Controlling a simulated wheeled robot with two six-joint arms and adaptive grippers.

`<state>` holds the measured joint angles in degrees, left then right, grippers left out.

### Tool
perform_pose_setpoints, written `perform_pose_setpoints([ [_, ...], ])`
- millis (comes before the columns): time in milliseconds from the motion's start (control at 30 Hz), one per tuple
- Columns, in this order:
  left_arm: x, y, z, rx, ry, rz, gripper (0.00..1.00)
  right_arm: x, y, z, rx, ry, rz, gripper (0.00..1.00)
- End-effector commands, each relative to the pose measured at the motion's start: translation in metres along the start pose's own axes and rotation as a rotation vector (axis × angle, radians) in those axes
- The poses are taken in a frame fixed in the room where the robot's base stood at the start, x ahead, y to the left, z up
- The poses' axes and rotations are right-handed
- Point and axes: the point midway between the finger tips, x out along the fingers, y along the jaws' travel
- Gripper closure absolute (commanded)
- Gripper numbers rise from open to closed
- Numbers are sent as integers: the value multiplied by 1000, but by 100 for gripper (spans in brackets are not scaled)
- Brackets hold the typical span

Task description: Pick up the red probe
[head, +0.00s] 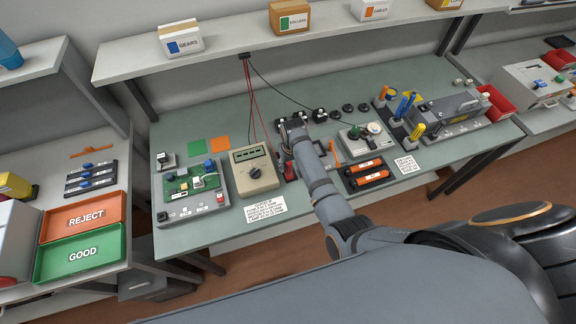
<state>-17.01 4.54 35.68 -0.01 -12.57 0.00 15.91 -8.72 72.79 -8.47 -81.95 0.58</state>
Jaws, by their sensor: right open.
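A small red piece that looks like the red probe (289,172) stands just right of the beige multimeter (252,171), close beside my right gripper and arm, which partly hide that spot. Red leads (255,112) hang from the shelf edge towards the meter. A black lead runs off to the right. My right gripper (291,126) is open over the bench, right of the meter and beyond the red piece. I cannot tell whether it touches anything. My left gripper is not in view.
A green circuit board fixture (190,190) lies left of the meter. Two orange-ended cartridges (369,173) lie in a dark tray right of my arm. A grey machine (450,110) and red bins stand farther right. A shelf with boxes overhangs the back. Reject and good trays (82,252) are at left.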

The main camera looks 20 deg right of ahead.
Motion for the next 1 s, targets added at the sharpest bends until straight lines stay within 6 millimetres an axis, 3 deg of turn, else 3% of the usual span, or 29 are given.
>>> perform_pose_setpoints([
  [67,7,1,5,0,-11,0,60,15,-2,7,0,1,0,53],
  [200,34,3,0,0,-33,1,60,46,-3,-5,0,-8,0,53],
  [433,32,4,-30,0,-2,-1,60,46,-1,-11,0,-14,-2,53],
  [600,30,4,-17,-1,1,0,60,38,-2,-2,0,-2,-1,75],
  [800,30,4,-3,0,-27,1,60,41,-2,-5,0,-6,0,100],
  [1000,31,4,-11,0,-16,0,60,41,-2,-5,0,-5,0,100],
])
